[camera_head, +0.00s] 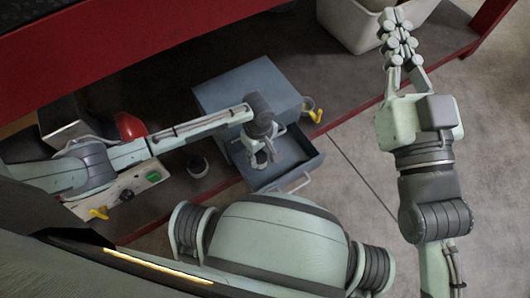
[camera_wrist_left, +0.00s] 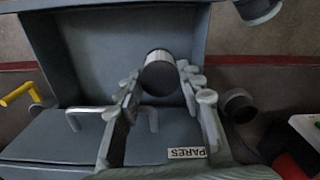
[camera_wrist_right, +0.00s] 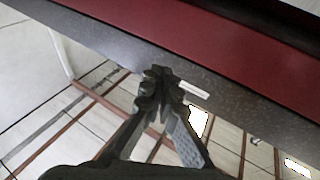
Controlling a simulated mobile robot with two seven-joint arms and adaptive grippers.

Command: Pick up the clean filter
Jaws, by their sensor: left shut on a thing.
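My left gripper (camera_head: 262,158) is over the open drawer (camera_head: 297,160) of the grey-blue cabinet. In the left wrist view its fingers (camera_wrist_left: 162,88) are shut on a short cylinder with a dark end and a pale side, the clean filter (camera_wrist_left: 160,76). The drawer floor (camera_wrist_left: 95,50) lies behind it; whether the filter still touches the floor cannot be told. The drawer front bears a label ending in "PARES" (camera_wrist_left: 187,153). My right gripper (camera_head: 397,35) is raised at the right, its fingertips together and empty, also in the right wrist view (camera_wrist_right: 160,82).
A dark, pale-rimmed round part (camera_head: 197,166) stands on the shelf left of the cabinet (camera_head: 248,88). A control box with a green button (camera_head: 153,177), a red round object (camera_head: 130,126) and a white bin (camera_head: 352,25) are nearby. Open floor (camera_head: 480,130) lies at the right.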

